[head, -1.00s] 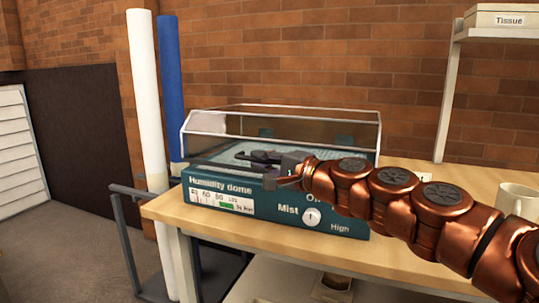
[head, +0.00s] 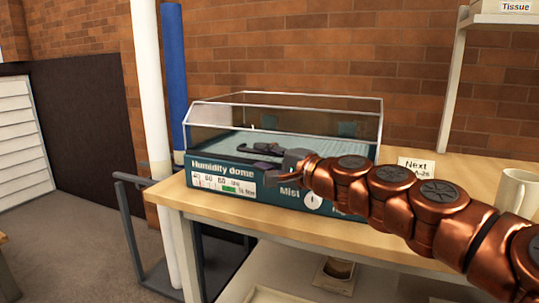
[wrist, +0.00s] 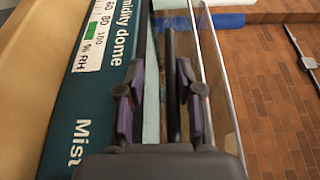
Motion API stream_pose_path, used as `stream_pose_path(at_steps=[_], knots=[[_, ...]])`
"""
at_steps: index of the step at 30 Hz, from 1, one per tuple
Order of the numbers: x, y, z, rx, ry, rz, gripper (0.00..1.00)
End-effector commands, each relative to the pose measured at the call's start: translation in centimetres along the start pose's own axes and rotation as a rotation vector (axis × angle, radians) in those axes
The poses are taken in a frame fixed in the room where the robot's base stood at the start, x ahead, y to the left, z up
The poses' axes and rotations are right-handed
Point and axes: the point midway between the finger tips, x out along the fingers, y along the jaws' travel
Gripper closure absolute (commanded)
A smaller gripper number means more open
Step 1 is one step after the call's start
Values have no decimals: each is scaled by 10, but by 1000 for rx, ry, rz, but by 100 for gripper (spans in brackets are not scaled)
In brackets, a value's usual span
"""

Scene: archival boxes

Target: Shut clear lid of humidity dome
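The humidity dome is a teal box (head: 262,190) with a framed clear lid (head: 310,94) on the table. The lid's front edge stands above the box front, with a gap between them and the pale interior showing. My gripper (head: 264,163) is at the front of the dome by this gap, its fingers pointing left. In the wrist view, the gripper (wrist: 155,50) is open with a gap between its fingers. The box front (wrist: 100,90) is to their left and the lid's metal edge (wrist: 213,75) to their right. Whether a finger touches the lid is unclear.
The wooden table (head: 400,245) has a white mug (head: 512,203) and a "Next" card (head: 416,168) at the right. A white roll (head: 148,100) and a blue roll (head: 173,80) stand left of the dome. A brick wall is behind.

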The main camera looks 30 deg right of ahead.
Motion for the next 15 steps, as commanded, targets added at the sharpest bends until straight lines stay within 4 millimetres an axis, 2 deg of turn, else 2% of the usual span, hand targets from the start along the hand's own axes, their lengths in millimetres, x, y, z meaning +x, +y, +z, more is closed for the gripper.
stream_pose_path(at_steps=[10, 15], knots=[[0, -5, 0, 1, 0, -5, 63], [-1, -18, 0, 1, 1, -5, 63]])
